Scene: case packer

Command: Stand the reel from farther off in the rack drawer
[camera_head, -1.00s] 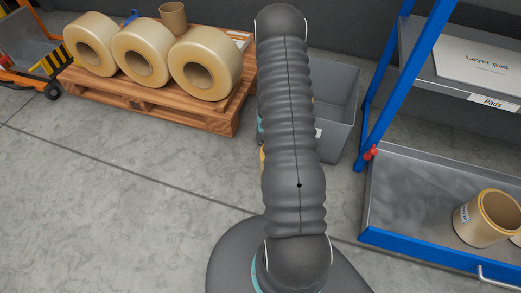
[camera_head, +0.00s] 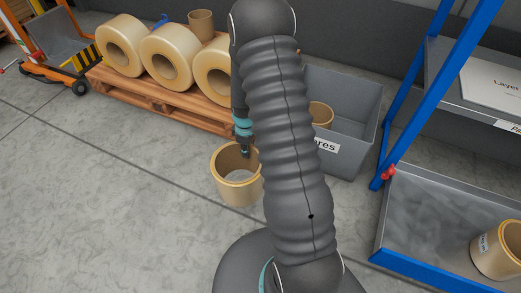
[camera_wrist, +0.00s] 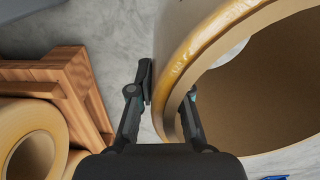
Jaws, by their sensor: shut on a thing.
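In the wrist view the reel (camera_wrist: 185,60) fills the right side, between the fingers (camera_wrist: 168,90). The reel is roughly upright in the head view; I cannot tell whether it clears the floor. The rack drawer (camera_head: 410,225), a grey tray with a blue front, is at the right. My arm hides part of the held reel.
A grey spares bin (camera_head: 352,150) with another tan reel (camera_head: 321,115) stands behind my arm. A wooden pallet (camera_head: 150,97) with large film rolls and a tan reel (camera_head: 201,22) is at back left. A blue rack post (camera_head: 435,80) borders the drawer. Floor at left is clear.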

